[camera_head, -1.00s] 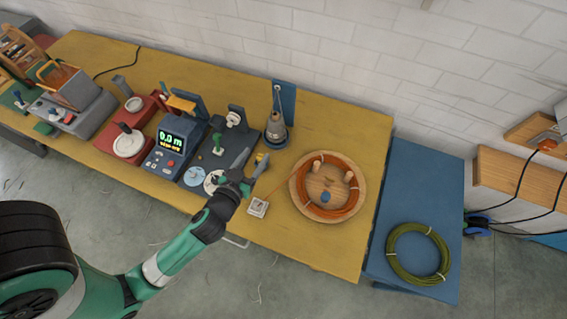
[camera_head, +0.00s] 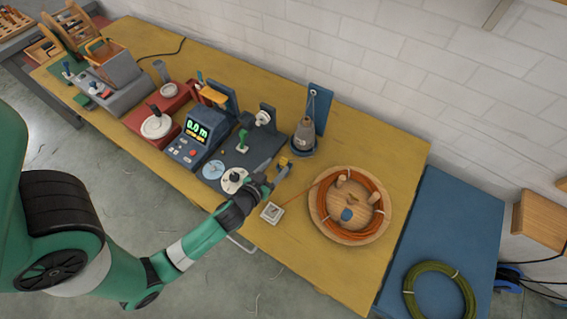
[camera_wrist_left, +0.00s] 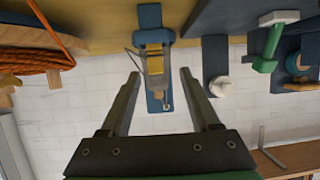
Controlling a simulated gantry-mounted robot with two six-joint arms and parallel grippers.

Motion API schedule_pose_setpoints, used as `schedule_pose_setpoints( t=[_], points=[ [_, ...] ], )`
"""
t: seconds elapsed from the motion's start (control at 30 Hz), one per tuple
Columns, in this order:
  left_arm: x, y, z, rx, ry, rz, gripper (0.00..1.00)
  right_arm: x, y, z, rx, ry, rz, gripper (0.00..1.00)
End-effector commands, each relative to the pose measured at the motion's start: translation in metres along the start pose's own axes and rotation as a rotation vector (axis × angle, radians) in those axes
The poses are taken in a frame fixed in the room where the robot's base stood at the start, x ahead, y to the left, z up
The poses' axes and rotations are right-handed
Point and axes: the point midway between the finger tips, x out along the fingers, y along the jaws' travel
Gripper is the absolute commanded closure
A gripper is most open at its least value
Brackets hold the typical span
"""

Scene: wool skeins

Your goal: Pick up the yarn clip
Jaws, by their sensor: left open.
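A small yellow piece, which looks like the yarn clip (camera_head: 283,162), is near the table's front half, just left of the wooden dish. In the left wrist view a yellow piece (camera_wrist_left: 155,66) shows between and beyond the fingers, in front of a blue upright plate. My left gripper (camera_head: 273,174) is open beside the yellow piece in the head view. In the left wrist view its fingers (camera_wrist_left: 160,74) are spread with nothing held between them. Whether a finger touches the clip cannot be told. My right gripper is not in view.
A wooden dish with an orange coil (camera_head: 380,218) stands to the right. A grey cone (camera_head: 305,134) stands behind the gripper. A blue meter with a green display (camera_head: 197,132) and a dark base with a green lever (camera_head: 242,140) are left. A white square plate (camera_head: 271,212) lies in front.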

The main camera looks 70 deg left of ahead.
Motion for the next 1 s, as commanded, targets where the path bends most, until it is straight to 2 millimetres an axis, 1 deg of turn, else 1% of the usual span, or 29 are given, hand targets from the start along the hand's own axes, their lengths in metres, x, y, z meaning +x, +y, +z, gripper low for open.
schedule_pose_setpoints(
  t=[0.2, 0.3, 0.4, 0.53, 0.57, 0.6, 0.67, 0.7, 0.77, 0.8, 0.9, 1.0],
  points=[
    [0.035, 0.006, -0.002, -0.001, 0.002, -0.001, 0.38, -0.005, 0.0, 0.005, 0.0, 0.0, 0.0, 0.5],
    [0.047, 0.005, -0.002, 0.0, 0.001, -0.002, 0.38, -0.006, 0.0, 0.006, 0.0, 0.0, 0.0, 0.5],
    [0.05, 0.005, -0.002, 0.0, 0.0, 0.0, 0.38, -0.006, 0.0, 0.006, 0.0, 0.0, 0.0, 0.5],
    [0.05, 0.006, -0.002, 0.0, 0.0, 0.0, 0.38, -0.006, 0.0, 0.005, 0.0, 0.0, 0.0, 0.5],
    [0.05, 0.006, -0.002, 0.0, 0.0, 0.0, 0.39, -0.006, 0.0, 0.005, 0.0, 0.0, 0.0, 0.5],
    [0.05, 0.006, -0.002, 0.0, 0.0, 0.0, 0.46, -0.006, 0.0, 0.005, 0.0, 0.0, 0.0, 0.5],
    [0.05, 0.006, -0.002, 0.0, 0.0, 0.0, 0.57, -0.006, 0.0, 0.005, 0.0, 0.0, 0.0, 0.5],
    [0.05, 0.006, -0.002, 0.0, 0.0, 0.0, 0.65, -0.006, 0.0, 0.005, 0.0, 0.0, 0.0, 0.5],
    [0.05, 0.006, -0.002, 0.0, 0.0, 0.0, 0.75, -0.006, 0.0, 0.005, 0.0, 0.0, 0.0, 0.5],
    [0.05, 0.006, -0.002, 0.0, 0.0, 0.0, 0.82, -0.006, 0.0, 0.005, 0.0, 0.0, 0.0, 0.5],
    [0.05, 0.006, -0.002, 0.0, 0.0, 0.0, 1.0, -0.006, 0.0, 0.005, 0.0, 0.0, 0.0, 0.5],
    [0.05, 0.006, -0.002, 0.0, 0.0, 0.0, 1.0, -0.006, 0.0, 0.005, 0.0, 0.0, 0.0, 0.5]
  ],
)
